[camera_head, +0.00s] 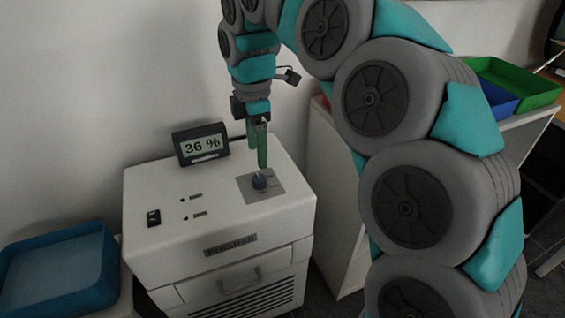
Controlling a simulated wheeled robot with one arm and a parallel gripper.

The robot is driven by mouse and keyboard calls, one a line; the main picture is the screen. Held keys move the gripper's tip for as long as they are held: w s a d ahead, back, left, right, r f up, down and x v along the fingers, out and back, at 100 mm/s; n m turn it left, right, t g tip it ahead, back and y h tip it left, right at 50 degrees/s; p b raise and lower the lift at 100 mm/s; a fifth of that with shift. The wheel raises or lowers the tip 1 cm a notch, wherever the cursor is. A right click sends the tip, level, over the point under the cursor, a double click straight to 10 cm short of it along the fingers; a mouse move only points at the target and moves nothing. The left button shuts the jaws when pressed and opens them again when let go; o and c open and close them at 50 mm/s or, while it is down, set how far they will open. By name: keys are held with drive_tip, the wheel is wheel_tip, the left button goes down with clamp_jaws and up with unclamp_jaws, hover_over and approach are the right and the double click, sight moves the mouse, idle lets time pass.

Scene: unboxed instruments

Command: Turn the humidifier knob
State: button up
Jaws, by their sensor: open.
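The humidifier (165,222) is a white box with a front drawer and vents. Its small dark blue-grey knob (260,182) sits on a grey plate (272,188) at the right of the top surface. A display (201,145) at the back of the top reads "36 %". My gripper (262,165) points down with green fingers, right above the knob.
A black switch (153,217) and small indicators are on the humidifier's top left. A blue tray (62,270) is at the lower left. A white cabinet (327,200) stands at right, with green (520,85) and blue bins on it. My arm fills the right side.

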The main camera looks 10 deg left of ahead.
sight(259, 178)
drive_tip(key=shift+w+f, duration=0.1)
drive_tip(key=shift+f, duration=0.15)
wheel_tip(259, 178, down, 7)
drive_tip(key=shift+f, duration=0.15)
clamp_jaws()
idle(0.7)
